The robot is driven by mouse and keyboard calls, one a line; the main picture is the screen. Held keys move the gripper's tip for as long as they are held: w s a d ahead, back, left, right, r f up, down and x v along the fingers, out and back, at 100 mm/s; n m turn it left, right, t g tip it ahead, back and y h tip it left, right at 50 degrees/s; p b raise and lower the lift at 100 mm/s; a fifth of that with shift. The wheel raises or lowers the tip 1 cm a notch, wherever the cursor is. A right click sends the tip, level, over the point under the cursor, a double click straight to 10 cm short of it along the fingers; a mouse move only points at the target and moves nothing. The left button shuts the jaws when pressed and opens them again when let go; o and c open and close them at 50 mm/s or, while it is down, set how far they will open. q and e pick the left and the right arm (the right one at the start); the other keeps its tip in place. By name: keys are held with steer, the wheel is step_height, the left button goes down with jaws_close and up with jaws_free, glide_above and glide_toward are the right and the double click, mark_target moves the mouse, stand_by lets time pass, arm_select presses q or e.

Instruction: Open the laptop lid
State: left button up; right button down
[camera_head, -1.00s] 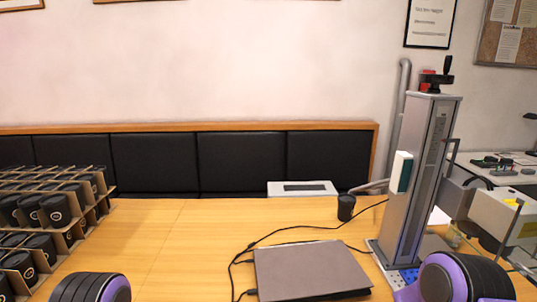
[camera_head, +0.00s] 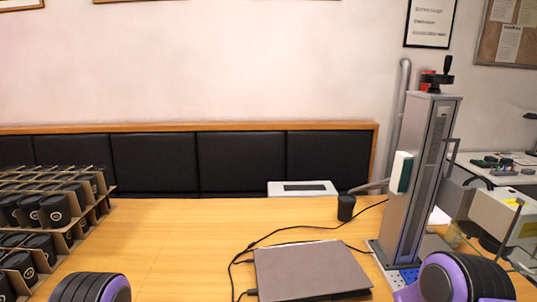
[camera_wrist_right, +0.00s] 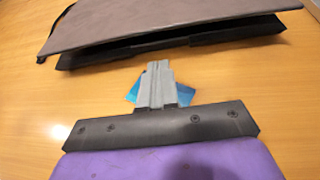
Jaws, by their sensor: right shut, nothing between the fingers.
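The laptop (camera_head: 312,270) lies on the wooden table at the lower middle of the head view. Its brown-grey lid is down over the base. In the right wrist view the lid (camera_wrist_right: 165,20) shows at the top, with the black base (camera_wrist_right: 120,53) under its near edge and a dark wedge between them. My right gripper (camera_wrist_right: 156,70) is shut and empty, just in front of the laptop's near edge and apart from it. A small blue piece shows behind the fingers; I cannot tell what it is. My left gripper is out of view.
A laser marker column (camera_head: 418,180) stands right of the laptop. A black cup (camera_head: 346,207) and dark cables lie behind it. Cardboard racks (camera_head: 60,215) of black cups are at the left. The table's (camera_head: 160,240) middle left is clear.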

stand_by(0.6)
steer(key=shift+w+a+f+b, duration=0.1)
steer(key=shift+w+f+b, duration=0.5)
steer(key=shift+b, duration=0.25)
steer(key=shift+w+a+f+b, duration=0.1)
steer(key=shift+w+f+b, duration=0.25)
steer(key=shift+f+b, duration=0.4)
steer(key=shift+f, duration=0.1)
steer(key=shift+w+d+b, duration=0.1)
steer(key=shift+b, duration=0.35)
steer(key=shift+w, duration=0.15)
steer(key=shift+w+b, duration=0.9)
steer(key=shift+w, duration=0.3)
steer(key=shift+a, duration=0.2)
